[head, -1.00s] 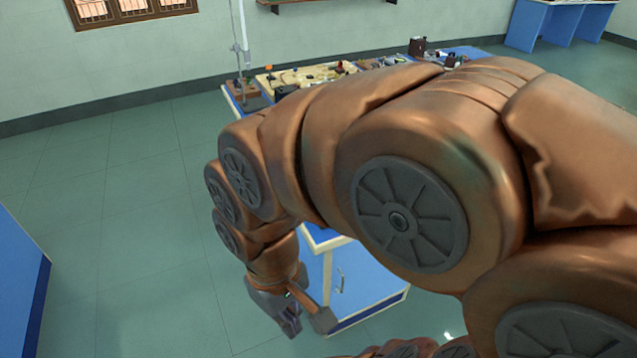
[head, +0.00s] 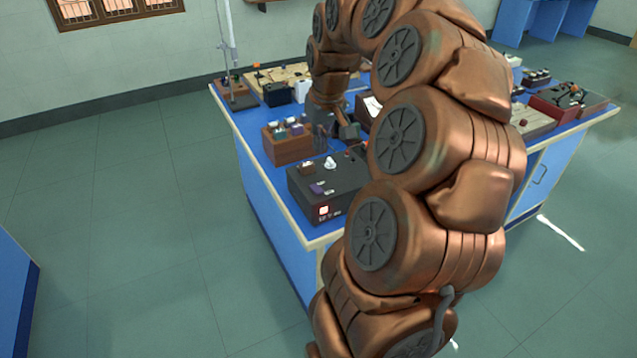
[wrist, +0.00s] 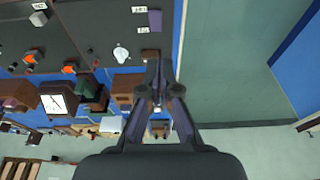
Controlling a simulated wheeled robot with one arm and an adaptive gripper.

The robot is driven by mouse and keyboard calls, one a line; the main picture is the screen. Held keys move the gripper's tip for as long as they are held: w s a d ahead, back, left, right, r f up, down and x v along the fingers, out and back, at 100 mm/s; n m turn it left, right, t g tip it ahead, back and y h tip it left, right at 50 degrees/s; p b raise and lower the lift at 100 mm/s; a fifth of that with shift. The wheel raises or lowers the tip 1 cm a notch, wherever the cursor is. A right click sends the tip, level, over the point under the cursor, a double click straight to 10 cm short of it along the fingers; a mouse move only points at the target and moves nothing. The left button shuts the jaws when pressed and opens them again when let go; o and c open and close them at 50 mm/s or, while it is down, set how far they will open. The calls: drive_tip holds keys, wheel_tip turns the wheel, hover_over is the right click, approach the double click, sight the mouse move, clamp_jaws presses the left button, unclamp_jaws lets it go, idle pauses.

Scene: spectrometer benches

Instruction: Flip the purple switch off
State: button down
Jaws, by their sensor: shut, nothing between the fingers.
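A small purple switch (head: 317,188) sits on top of a black box (head: 345,185) at the table's near corner, beside a brown switch (head: 305,167) and a white knob (head: 330,163). The purple switch also shows at the top of the wrist view (wrist: 155,20), with white labels next to it. My gripper (head: 334,137) points down over the table behind the black box in the head view. It is apart from the purple switch. In the wrist view my gripper (wrist: 157,66) is shut and empty, its tips overlapping the view near the brown switch (wrist: 150,54).
A wooden box (head: 288,150) with several small switches stands left of my gripper. A metal stand (head: 228,50) rises at the table's far left corner. More instruments, including a dark red box (head: 556,108), stand on the blue table. Open floor (head: 120,220) lies to the left.

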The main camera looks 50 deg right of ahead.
drive_tip(key=shift+d, duration=0.3)
drive_tip(key=p, duration=0.4)
hover_over(317, 190)
drive_tip(key=f, duration=1.1)
drive_tip(key=shift+s+a+f, duration=0.1)
drive_tip(key=shift+s+f, duration=0.1)
drive_tip(key=shift+f, duration=0.1)
drive_tip(key=shift+s+f, duration=0.1)
drive_tip(key=shift+f, duration=0.95)
